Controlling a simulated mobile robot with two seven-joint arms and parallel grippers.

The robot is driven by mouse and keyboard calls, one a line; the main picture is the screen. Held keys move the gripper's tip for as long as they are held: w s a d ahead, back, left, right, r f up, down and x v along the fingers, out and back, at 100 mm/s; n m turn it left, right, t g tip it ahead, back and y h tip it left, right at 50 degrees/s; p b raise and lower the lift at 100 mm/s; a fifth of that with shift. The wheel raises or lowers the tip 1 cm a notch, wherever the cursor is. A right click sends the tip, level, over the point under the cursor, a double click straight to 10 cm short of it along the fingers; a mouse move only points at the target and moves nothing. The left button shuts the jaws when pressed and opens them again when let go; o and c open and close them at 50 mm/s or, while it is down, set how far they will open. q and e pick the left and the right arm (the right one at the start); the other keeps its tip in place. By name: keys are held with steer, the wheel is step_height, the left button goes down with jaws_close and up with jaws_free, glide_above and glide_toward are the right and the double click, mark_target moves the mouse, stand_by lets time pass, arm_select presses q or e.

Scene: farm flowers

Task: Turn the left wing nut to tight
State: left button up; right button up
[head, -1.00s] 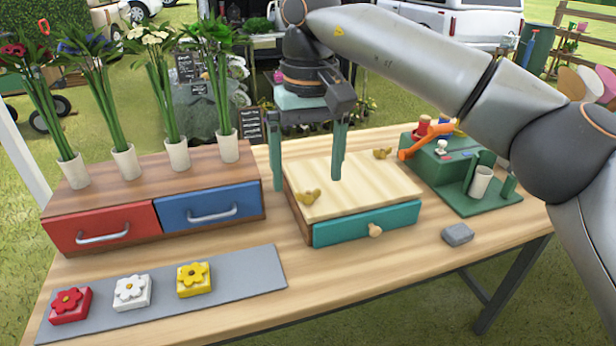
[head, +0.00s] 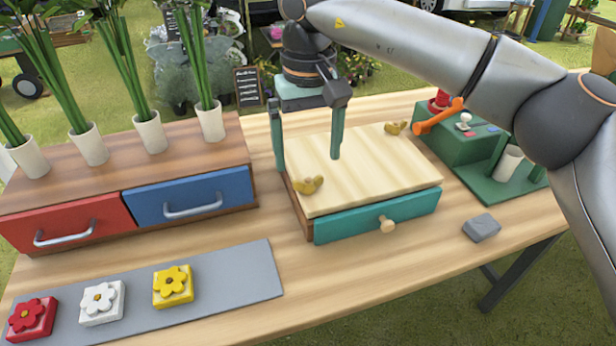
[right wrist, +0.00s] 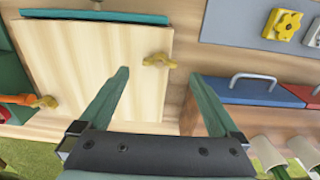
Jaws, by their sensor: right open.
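The left wing nut (head: 308,185) is a brass-coloured nut on the near left corner of the pale wooden board (head: 370,180), on top of a box with a teal drawer (head: 376,217). A second wing nut (head: 396,128) sits at the far right of the board. My right gripper (head: 307,162) is open and empty above the board's left side, fingers pointing down. In the right wrist view the left wing nut (right wrist: 159,61) lies beyond and between the two open fingers (right wrist: 160,85), apart from both. My left gripper is not in view.
A wooden cabinet with red (head: 68,225) and blue (head: 190,199) drawers and several potted plants stands at left. A grey mat (head: 226,285) holds three flower blocks. A green station (head: 470,150) with an orange lever and a grey block (head: 481,228) are at right.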

mark_target(308, 179)
step_height(308, 179, down, 4)
steer(key=shift+f, duration=0.15)
steer(key=shift+f+b, duration=0.3)
steer(key=shift+f, duration=0.2)
steer(key=c, duration=1.4)
steer(key=shift+o, duration=0.2)
